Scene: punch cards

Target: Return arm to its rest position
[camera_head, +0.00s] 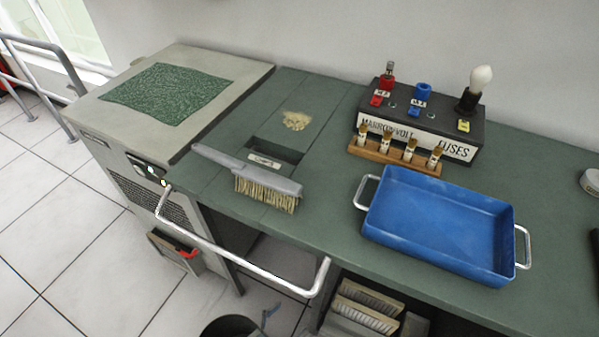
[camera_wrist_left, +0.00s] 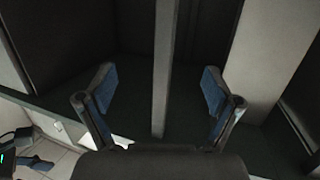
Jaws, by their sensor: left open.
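My left gripper (camera_wrist_left: 158,82) is open in the left wrist view, its two blue-padded fingers spread wide with nothing held between them. A pale vertical bar or edge shows beyond the gap, in front of dark panels. In the head view, a small dark and bluish part at the bottom edge looks like my left gripper (camera_head: 266,318), low in front of the workbench (camera_head: 330,240) and below its top. Most of it is cut off there.
A metal rail (camera_head: 245,257) runs along the bench front. On the bench are a brush (camera_head: 262,182), a blue tray (camera_head: 440,225), a fuse box (camera_head: 420,120) and a wooden fuse rack (camera_head: 394,152). More brushes (camera_head: 365,308) sit below. Tiled floor is open at left.

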